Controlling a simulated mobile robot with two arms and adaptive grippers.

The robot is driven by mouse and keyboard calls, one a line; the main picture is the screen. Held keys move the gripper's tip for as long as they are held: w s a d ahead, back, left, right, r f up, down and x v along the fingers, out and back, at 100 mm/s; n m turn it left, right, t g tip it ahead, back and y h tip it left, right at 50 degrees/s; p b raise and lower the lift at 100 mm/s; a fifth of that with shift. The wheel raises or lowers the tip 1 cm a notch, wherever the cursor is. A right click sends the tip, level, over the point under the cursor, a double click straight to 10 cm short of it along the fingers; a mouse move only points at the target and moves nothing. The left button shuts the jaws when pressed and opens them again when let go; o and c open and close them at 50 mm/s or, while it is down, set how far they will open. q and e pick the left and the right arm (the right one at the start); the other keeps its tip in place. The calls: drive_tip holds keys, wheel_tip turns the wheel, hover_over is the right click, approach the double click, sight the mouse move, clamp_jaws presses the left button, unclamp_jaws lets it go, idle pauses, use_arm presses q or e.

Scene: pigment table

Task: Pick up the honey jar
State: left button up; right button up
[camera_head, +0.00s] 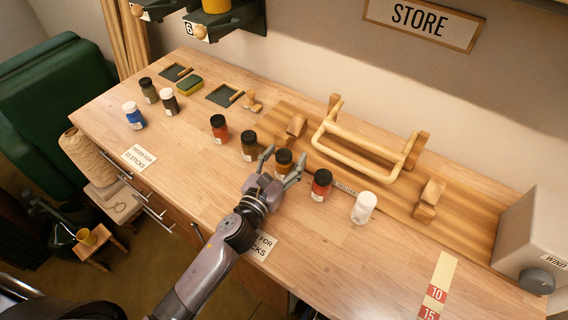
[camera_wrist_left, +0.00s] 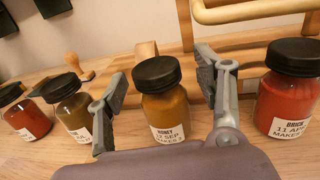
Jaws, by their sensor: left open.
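The honey jar (camera_wrist_left: 166,112) is a glass jar of golden-brown pigment with a black lid and a white label reading HONEY. In the left wrist view it stands upright between the two fingers of my left gripper (camera_wrist_left: 165,100). The fingers are spread on either side, with a gap to the jar. In the head view the honey jar (camera_head: 284,162) stands on the table within my open left gripper (camera_head: 281,164). Its lower part is partly hidden by the gripper there. My right gripper is not in view.
A brown jar (camera_head: 249,146) stands close left of the honey jar, and a red jar (camera_head: 321,185) labelled BRICK close right. A white jar (camera_head: 364,208) is farther right. A wooden rack (camera_head: 350,150) lies behind. The table front (camera_head: 330,265) is clear on the right.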

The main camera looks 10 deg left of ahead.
use_arm(q)
drive_tip(key=shift+c, duration=0.6)
drive_tip(key=c, duration=1.2)
drive_tip(key=shift+r, duration=0.1)
drive_tip(key=shift+c, duration=0.2)
